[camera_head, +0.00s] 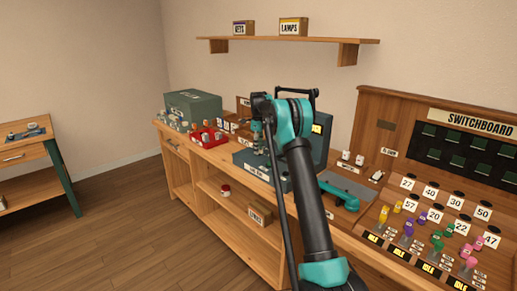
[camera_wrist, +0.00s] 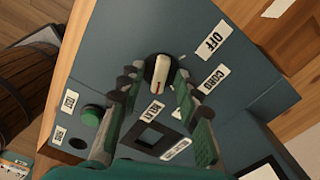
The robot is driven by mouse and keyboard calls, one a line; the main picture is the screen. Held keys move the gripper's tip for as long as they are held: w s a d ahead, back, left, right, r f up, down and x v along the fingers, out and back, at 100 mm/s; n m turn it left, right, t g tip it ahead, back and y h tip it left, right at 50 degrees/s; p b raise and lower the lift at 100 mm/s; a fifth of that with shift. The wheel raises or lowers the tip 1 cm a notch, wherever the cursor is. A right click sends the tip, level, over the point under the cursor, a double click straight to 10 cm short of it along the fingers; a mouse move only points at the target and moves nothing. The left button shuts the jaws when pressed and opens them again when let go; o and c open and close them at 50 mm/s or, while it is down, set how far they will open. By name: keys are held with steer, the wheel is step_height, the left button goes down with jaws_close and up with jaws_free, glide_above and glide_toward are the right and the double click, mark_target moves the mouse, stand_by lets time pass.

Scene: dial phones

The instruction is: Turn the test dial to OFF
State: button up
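The test dial (camera_wrist: 160,76) is a dark round knob with a cream bar, on a blue-grey panel (camera_wrist: 237,88). The wrist view shows an OFF label (camera_wrist: 213,40) up and right of it, a CORD label (camera_wrist: 213,80) to its right and a RELAY label (camera_wrist: 150,112) below. The bar runs nearly upright in the picture, its lower end towards RELAY; I cannot tell which end is the pointer. My gripper (camera_wrist: 156,80) is open, with one finger on each side of the dial; contact is unclear. In the head view my arm hides the dial.
A green button (camera_wrist: 91,115) and a square black opening (camera_wrist: 152,137) are on the same panel. In the head view, a red tray (camera_head: 207,137) stands left of my arm, and a switchboard (camera_head: 470,140) with several coloured plugs is at the right. A shelf (camera_head: 290,42) hangs above.

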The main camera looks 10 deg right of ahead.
jaws_close()
